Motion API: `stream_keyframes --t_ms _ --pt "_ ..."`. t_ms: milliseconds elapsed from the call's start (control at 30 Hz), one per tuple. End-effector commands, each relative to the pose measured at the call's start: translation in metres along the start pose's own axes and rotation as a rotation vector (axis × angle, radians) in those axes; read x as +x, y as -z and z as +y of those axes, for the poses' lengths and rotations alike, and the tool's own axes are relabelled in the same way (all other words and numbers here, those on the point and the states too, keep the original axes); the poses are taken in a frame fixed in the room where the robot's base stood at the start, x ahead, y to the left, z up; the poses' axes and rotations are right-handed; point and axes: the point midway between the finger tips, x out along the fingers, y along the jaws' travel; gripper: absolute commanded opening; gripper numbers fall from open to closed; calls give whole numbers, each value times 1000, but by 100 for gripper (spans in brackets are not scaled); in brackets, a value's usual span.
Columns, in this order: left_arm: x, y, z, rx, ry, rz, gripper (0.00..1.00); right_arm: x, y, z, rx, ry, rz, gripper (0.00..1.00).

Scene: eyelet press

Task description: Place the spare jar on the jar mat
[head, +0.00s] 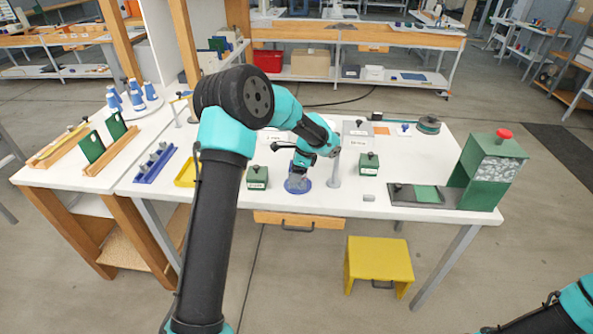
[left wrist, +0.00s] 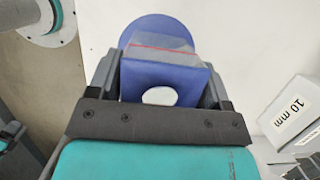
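My left gripper (head: 299,177) points down at the front middle of the table, over a round blue disc (head: 298,186) that looks like the jar mat. In the left wrist view, the fingers (left wrist: 159,75) close on both sides of a squarish blue piece with a clear part, a red line and a pale round spot, seemingly the spare jar (left wrist: 130,80). The round blue mat (left wrist: 150,22) shows just beyond it. Whether the jar touches the mat cannot be told. The right gripper is out of view; only part of my right arm shows at bottom right.
Green knobbed boxes stand left (head: 257,178) and right (head: 369,165) of the gripper. A grey post (head: 335,170) is close on its right. A green press (head: 490,170) stands at the right end. A box marked 10 mm (left wrist: 295,110) is near in the wrist view.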

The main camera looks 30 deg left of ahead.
Motion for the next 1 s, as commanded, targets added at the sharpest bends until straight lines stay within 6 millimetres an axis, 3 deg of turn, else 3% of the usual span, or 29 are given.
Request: stream_keyframes --t_ms 200,567,767,1000 --pt "0 0 0 0 0 0 91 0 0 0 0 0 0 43" --pt "-6 -1 0 0 1 0 91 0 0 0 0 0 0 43" --pt "-31 -1 0 -2 3 1 91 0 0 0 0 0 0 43" --pt "-76 0 0 -1 4 2 91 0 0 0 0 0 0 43"
